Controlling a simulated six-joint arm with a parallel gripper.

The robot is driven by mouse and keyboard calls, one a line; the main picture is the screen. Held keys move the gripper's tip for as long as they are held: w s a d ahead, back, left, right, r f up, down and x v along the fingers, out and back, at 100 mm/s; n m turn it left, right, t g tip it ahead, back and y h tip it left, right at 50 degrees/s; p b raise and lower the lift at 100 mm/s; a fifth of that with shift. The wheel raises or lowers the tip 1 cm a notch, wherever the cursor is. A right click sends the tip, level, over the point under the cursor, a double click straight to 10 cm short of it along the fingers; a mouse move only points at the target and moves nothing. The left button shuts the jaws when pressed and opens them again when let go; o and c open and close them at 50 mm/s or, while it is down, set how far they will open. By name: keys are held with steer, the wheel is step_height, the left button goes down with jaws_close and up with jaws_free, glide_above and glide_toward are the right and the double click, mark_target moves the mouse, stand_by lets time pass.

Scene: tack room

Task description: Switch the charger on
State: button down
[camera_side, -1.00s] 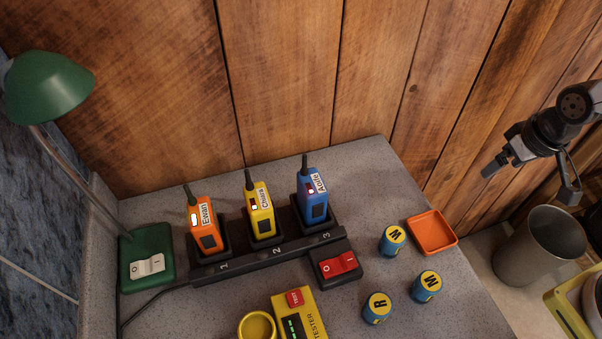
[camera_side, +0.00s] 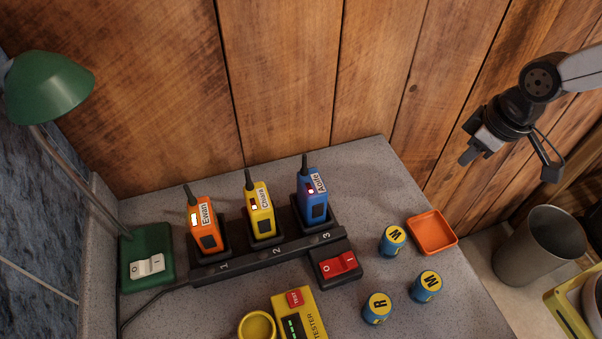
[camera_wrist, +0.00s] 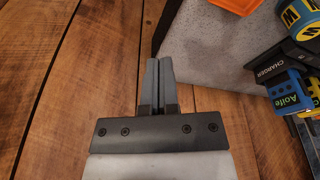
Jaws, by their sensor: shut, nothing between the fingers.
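The charger (camera_side: 216,271) is a long black bar with slots marked 1, 2 and 3, and its end also shows in the wrist view (camera_wrist: 290,58). At its right end is a red rocker switch (camera_side: 339,264) marked O and I. An orange radio (camera_side: 204,228) labelled Ewan, a yellow radio (camera_side: 260,212) and a blue radio (camera_side: 312,196) labelled Aoife stand in the slots. The blue one also shows in the wrist view (camera_wrist: 288,92). My gripper (camera_side: 467,157) is in the air at the upper right, well away from the charger. In the wrist view its fingers (camera_wrist: 158,62) are together and empty.
A green lamp (camera_side: 50,88) has a white rocker switch (camera_side: 147,267) on its base. Several blue-and-yellow cylinders (camera_side: 392,240) and an orange tray (camera_side: 432,232) lie right of the charger. A yellow tester (camera_side: 305,318) lies in front. A metal pot (camera_side: 540,248) stands far right.

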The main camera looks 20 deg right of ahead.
steer(key=s+a+r+n+y, duration=0.1)
steer(key=a+r+n, duration=0.4)
steer(key=a, duration=0.6)
step_height(320, 180, up, 4)
steer(key=n+g, duration=0.2)
steer(key=n, duration=0.6)
glide_above(353, 257)
steer(key=d, duration=0.2)
steer(key=shift+d+y, duration=0.25)
steer(key=shift+y, duration=0.15)
steer(key=shift+f, duration=0.2)
steer(key=x, duration=1.1)
steer(key=shift+s+d+f, duration=0.1)
steer(key=shift+d+f, duration=0.35)
steer(key=shift+f, duration=0.9)
